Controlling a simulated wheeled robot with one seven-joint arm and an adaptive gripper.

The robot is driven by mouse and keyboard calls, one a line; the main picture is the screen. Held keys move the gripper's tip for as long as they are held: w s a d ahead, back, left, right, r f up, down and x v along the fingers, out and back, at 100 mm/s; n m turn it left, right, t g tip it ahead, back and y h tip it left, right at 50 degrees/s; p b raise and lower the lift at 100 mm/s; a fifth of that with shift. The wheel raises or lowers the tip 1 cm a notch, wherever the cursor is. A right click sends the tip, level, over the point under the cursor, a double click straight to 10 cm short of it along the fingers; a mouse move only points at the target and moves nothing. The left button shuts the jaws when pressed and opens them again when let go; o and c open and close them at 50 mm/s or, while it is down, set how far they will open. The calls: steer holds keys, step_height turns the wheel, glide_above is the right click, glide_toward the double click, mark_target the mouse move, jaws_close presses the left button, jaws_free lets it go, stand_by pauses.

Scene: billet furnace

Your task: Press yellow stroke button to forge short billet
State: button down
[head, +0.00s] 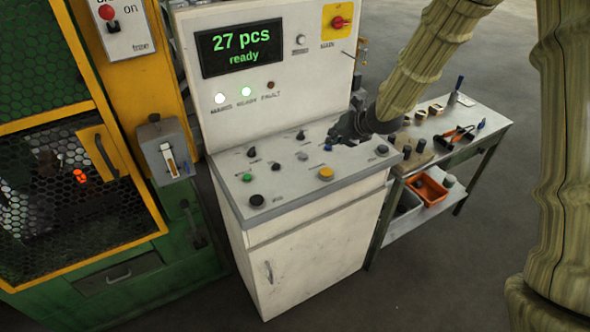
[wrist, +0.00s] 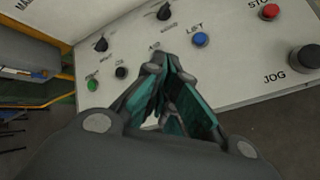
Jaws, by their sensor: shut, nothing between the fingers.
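The yellow button (head: 326,174) sits near the front edge of the control console (head: 225,172). My gripper (head: 334,140) is shut and empty above the console, behind and slightly right of the yellow button, near a blue button (head: 328,148). In the wrist view my gripper (wrist: 172,70) hangs over the panel, and the yellow button does not show there. A glowing orange billet (head: 80,175) shows behind the mesh of the green and yellow machine (head: 40,215) at left. The display (head: 240,45) reads "27 pcs ready".
Other controls include a green button (head: 247,177), black knobs, a red stop button (wrist: 269,12) and a black jog button (wrist: 304,58). A lever box (head: 165,152) stands left of the console. A bench (head: 485,118) with tools and an orange bin (head: 428,188) stands at right.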

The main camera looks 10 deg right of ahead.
mark_target(329, 170)
steer(key=shift+a, duration=0.15)
stand_by(0.3)
steer(key=shift+f, duration=0.1)
steer(key=shift+f+b, duration=3)
steer(key=shift+f, duration=1.3)
steer(key=shift+f, duration=0.15)
steer(key=shift+f+b, duration=0.25)
steer(key=shift+b, duration=0.15)
